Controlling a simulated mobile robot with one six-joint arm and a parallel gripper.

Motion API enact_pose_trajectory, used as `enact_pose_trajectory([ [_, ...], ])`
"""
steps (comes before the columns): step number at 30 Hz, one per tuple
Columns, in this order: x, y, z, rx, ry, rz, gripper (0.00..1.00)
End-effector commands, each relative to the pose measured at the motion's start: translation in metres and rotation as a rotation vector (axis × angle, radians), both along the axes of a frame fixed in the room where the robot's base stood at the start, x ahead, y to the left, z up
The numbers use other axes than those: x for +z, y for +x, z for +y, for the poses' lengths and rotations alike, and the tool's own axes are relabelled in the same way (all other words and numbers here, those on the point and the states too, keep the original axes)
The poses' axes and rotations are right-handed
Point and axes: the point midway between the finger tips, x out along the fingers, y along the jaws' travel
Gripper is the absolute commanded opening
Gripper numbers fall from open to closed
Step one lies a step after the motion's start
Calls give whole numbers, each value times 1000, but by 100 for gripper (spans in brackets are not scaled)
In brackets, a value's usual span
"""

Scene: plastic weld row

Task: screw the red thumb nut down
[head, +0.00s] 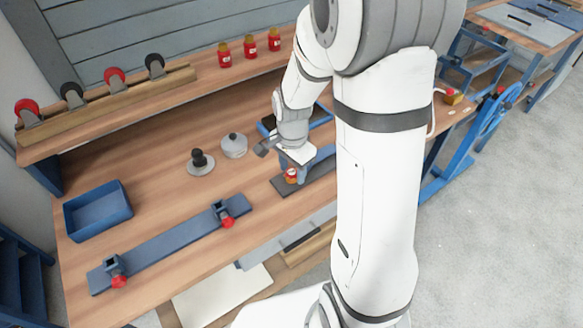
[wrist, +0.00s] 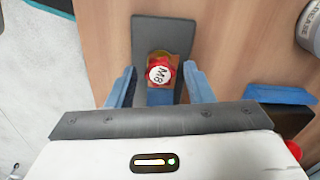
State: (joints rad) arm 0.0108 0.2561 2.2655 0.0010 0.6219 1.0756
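The red thumb nut (wrist: 160,74) has a white top marked M8 and shows in the wrist view over a dark grey plate (wrist: 165,28). A small brown and yellowish piece shows around it. In the head view the nut (head: 291,175) is a small red spot on the dark plate (head: 318,172) near the bench's front edge. My gripper (wrist: 159,82) is open, its two blue fingers on the left and right of the nut with visible gaps. In the head view my gripper (head: 298,158) is just above the nut. The nut's lower part and thread are hidden.
A blue rail (head: 165,245) with two red-knobbed clamps lies to the left. A blue tray (head: 98,211) is at far left. The bench between is clear.

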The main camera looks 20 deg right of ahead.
Motion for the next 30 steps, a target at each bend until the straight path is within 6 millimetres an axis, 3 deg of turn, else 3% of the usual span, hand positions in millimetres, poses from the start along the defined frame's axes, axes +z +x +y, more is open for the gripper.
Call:
enact_pose_trajectory([
  [8, 0, 0, 0, 86, 0, -1, 47],
  [30, 0, 1, 2, 1105, 0, -1, 47],
])
